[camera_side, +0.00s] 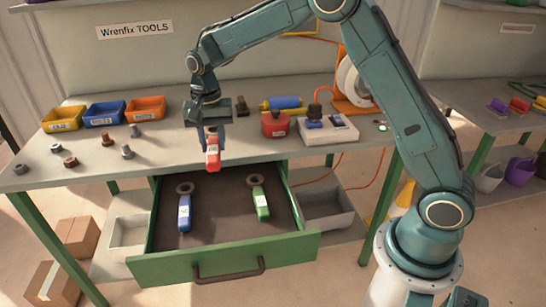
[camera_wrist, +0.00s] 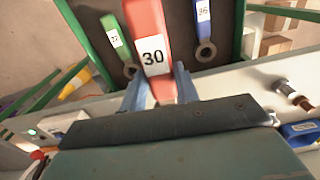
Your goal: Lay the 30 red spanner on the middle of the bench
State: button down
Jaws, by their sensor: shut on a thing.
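The red spanner (camera_side: 213,152) hangs from my gripper (camera_side: 211,132) in the side view, its handle pointing down. It appears near the front edge of the bench (camera_side: 95,174), above the back of the open drawer. In the wrist view, the red spanner (camera_wrist: 149,28) carries a white label reading 30 and lies between the two blue fingers of my gripper (camera_wrist: 158,88), which is shut on it. The ring end of the spanner is hidden by my gripper.
The open green drawer (camera_side: 160,265) holds a blue spanner (camera_side: 184,213) and a green spanner (camera_side: 261,203). On the bench, bins (camera_side: 104,115) and loose bolts (camera_side: 127,152) stand left, a red box (camera_side: 276,124) and white switch unit (camera_side: 343,132) right. The middle between looks mostly clear.

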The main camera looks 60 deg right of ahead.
jog(key=shift+s+d+f+n, duration=0.15)
jog(key=shift+s+f+n, duration=0.15)
jog(key=shift+f, duration=0.1)
jog(key=s+d+f+n, duration=0.2)
jog(key=s+f+n, duration=0.7)
jog(key=s, duration=0.1)
jog(key=shift+d+f, duration=0.25)
jog(key=w+r+m, duration=0.3)
jog(key=w+a+r+m, duration=0.1)
jog(key=w+r+m, duration=0.1)
jog(key=w+r, duration=0.1)
jog(key=w+a+r+m, duration=0.1)
jog(key=w+r+m, duration=0.2)
jog(key=w, duration=0.1)
jog(key=shift+a+r+m, duration=0.1)
jog(key=shift+a+m, duration=0.15)
jog(key=shift+m, duration=0.05)
jog(key=shift+w+a+r+m, duration=0.15)
jog(key=shift+w+r+m, duration=0.2)
jog(key=shift+r+m, duration=0.2)
